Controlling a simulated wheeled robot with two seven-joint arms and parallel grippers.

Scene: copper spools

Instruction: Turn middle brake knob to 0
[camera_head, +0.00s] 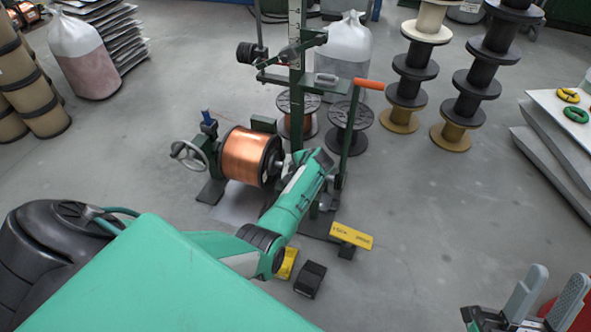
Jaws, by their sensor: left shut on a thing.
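A large copper spool (246,157) sits on a dark green stand (297,95) with a ruler-marked upright post. My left arm reaches in from the left, and my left gripper (322,158) is at the stand just right of the spool. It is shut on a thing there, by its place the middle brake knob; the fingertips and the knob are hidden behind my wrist. My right gripper (558,275) is at the bottom right, its two grey fingers apart and empty, far from the stand.
A handwheel (188,155) is left of the spool. A lever with an orange handle (369,84) rises close right of my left wrist.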

